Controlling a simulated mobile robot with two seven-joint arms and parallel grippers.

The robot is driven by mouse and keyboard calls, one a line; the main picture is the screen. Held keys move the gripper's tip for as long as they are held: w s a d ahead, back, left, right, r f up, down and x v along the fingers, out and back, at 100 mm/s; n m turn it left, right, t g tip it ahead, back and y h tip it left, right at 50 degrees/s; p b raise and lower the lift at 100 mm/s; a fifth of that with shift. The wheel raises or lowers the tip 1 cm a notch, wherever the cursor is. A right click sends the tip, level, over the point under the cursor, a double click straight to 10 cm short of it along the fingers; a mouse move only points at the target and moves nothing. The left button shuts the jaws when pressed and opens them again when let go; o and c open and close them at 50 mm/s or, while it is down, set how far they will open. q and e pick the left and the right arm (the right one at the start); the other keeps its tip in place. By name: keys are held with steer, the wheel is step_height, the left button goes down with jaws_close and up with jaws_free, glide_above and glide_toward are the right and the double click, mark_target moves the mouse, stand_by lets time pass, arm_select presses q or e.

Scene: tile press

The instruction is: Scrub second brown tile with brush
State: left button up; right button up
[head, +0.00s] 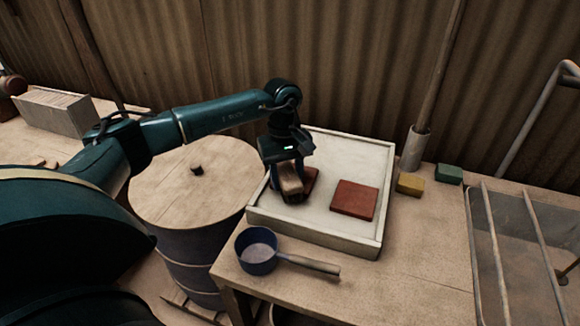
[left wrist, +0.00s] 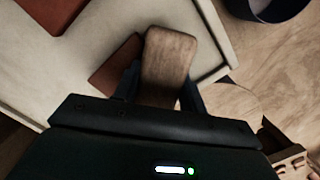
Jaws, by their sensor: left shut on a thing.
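My left gripper (head: 288,170) is shut on a wooden-backed brush (head: 292,187), which it holds bristles down. In the left wrist view the brush's wooden back (left wrist: 168,62) sits between the fingers. A reddish-brown tile (head: 311,178) lies partly hidden by the brush and gripper; it also shows in the left wrist view (left wrist: 114,66). The brush is over or against this tile's left part; I cannot tell whether the bristles touch it. Another reddish-brown tile (head: 354,200) lies to the right, uncovered. Both tiles lie in a shallow white tray (head: 313,239).
A blue saucepan (head: 257,251) stands in front of the tray on the wooden table (head: 420,285). Yellow (head: 410,184) and green (head: 449,173) blocks lie right of the tray. A barrel (head: 185,190) with a small dark object on top stands left. A barred basin is at right.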

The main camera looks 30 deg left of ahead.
arm_select(q)
steer(key=shift+s, duration=0.15)
arm_select(e)
steer(key=shift+s+a+f, duration=0.15)
steer(key=shift+s, duration=0.15)
arm_select(q)
steer(key=shift+r, duration=0.15)
